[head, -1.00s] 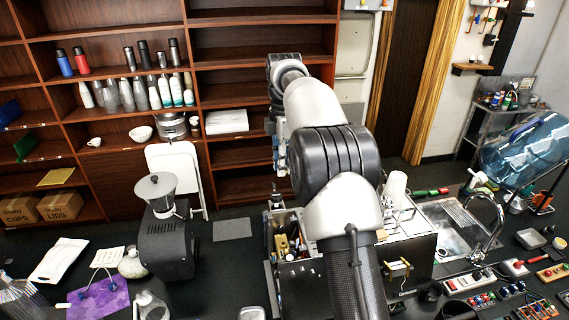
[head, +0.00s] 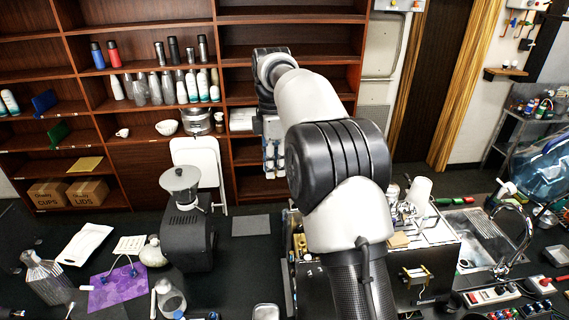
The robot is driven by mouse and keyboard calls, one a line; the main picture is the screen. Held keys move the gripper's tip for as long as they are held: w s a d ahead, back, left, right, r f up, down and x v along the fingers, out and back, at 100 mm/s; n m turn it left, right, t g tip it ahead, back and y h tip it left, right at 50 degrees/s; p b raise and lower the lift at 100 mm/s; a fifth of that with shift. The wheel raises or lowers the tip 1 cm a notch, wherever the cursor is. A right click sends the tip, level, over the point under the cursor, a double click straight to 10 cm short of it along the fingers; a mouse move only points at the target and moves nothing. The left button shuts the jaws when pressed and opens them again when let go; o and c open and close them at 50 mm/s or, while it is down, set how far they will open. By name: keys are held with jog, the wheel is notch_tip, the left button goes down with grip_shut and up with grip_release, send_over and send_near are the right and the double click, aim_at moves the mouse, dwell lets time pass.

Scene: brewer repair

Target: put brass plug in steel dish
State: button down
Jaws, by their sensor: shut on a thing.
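My gripper (head: 273,163) hangs pointing down at the end of my arm, above and behind the counter, in front of the shelves. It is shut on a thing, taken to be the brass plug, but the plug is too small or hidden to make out. A silvery, round-cornered dish (head: 266,313), which looks like the steel dish, lies on the dark counter at the bottom edge, partly cut off. It is well apart from my gripper, on the near side.
A black grinder (head: 186,236) stands left of my arm. The open brewer (head: 436,262) is behind and right of my arm, partly hidden by it. A purple cloth (head: 118,288) and glass vessels are at left. A dark flat mat (head: 251,225) lies on clear counter beyond the dish.

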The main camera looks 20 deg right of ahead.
jog(key=shift+a+r, duration=0.2)
jog(key=shift+a, duration=0.7)
